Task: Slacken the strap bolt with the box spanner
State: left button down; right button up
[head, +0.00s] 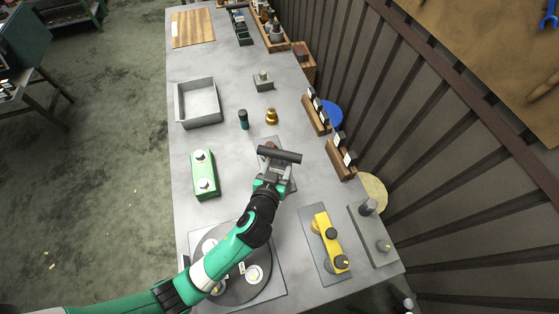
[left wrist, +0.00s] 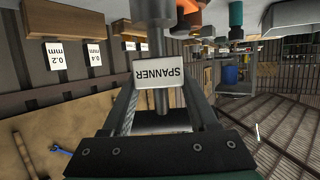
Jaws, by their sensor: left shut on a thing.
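My left gripper (head: 272,174) is over the middle of the bench, shut on the box spanner (head: 281,154), whose dark bar lies across its tips. In the left wrist view the fingers (left wrist: 160,98) close around the spanner's label (left wrist: 160,76), which reads SPANNER upside down. A grey round shaft (left wrist: 154,40) runs beyond the label. A yellow strap-like part (head: 323,229) with dark round bolt-like heads sits on a grey plate to the right of my arm. I cannot tell for sure which head is the strap bolt. My right gripper is out of view.
A round dark disc fixture (head: 236,291) lies partly under my forearm. A green block (head: 204,170), a grey tray (head: 178,102), a small dark-green cylinder (head: 243,120) and a brass part (head: 271,117) stand on the bench. Wooden gauge blocks (head: 339,167) line the right edge near the wall.

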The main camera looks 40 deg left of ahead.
aim_at(279, 155)
pick_arm(q)
jog(key=shift+m+h, duration=0.3)
jog(key=shift+h, duration=0.1)
jog(key=shift+r, duration=0.1)
jog(key=shift+r+p, duration=2.45)
jog(key=shift+r, duration=0.1)
